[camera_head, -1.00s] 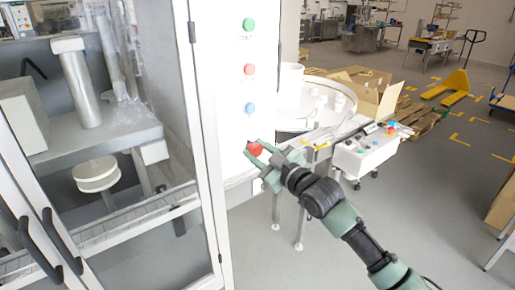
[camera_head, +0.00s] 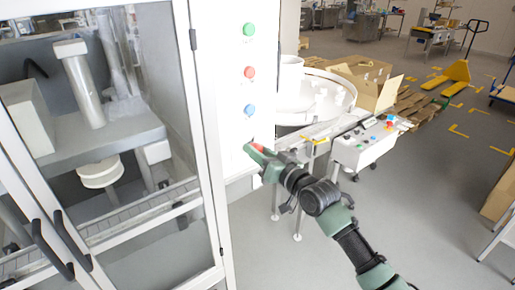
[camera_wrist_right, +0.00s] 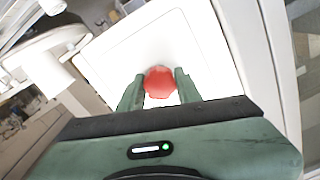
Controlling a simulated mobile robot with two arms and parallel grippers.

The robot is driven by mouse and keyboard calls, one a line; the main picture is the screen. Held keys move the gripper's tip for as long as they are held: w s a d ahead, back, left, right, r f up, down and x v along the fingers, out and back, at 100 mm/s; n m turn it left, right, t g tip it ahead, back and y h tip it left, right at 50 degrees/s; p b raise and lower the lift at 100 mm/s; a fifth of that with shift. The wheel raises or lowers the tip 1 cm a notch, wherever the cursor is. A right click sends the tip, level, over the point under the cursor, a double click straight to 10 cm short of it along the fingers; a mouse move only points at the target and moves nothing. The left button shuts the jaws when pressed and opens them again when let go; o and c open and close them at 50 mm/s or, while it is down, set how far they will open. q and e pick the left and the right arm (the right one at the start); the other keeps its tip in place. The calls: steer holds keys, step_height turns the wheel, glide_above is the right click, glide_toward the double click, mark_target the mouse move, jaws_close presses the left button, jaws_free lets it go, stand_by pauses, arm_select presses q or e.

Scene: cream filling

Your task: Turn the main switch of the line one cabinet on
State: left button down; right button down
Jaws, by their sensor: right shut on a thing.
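The main switch is a red knob (camera_head: 257,147) low on the white cabinet panel (camera_head: 232,105), below a green, a red and a blue button. It also shows in the right wrist view (camera_wrist_right: 159,82), between my fingers. My right gripper (camera_head: 258,156) is shut on the red knob, with one green finger on each side of it in the wrist view (camera_wrist_right: 160,88). Part of the knob is hidden by the fingers in the head view. My left gripper is not in view.
A glass-doored cabinet (camera_head: 110,150) with dark handles stands at the left. A round white table (camera_head: 315,105), a small control box (camera_head: 365,145) with buttons and a cardboard box (camera_head: 375,85) stand to the right.

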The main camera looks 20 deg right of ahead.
steer(key=shift+f+m, duration=0.1)
steer(key=shift+m, duration=0.4)
steer(key=c, duration=1)
jaws_free()
steer(key=shift+o, duration=0.2)
steer(key=b+v, duration=0.2)
steer(key=v, duration=0.5)
steer(key=shift+s+d+b, duration=0.15)
steer(key=shift+s+b, duration=0.15)
steer(key=shift+s, duration=0.05)
